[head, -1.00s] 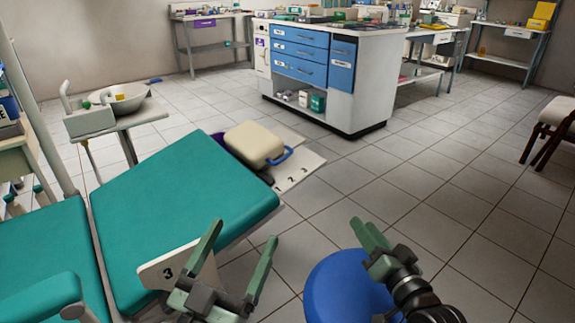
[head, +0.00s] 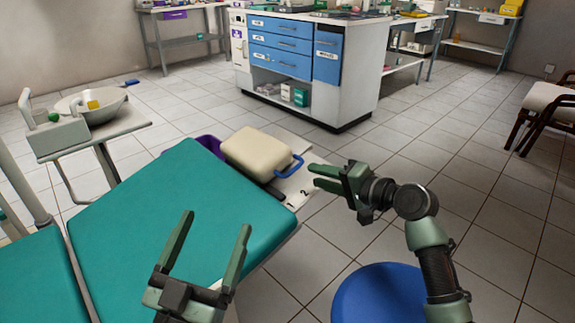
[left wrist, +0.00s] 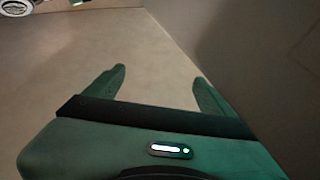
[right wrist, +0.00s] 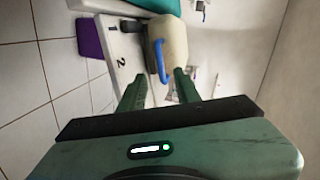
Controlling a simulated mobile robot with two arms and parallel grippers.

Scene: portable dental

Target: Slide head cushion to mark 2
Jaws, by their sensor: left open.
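The cream head cushion (head: 258,152) lies at the far end of the teal chair, with its blue handle (head: 291,167) facing right. A white plate with numbers (head: 301,185) sticks out beside it; a 2 is readable in the head view. In the right wrist view, the plate (right wrist: 124,50) shows the 2 left of the cushion (right wrist: 172,40). My right gripper (head: 316,176) is open, just right of the handle and apart from it. The handle (right wrist: 160,62) shows ahead of its fingers. My left gripper (head: 215,221) is open and empty over the chair's near edge.
A blue round stool (head: 378,295) stands below my right arm. A basin on a stand (head: 92,108) is at the left. A white cabinet with blue drawers (head: 285,50) stands behind the chair.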

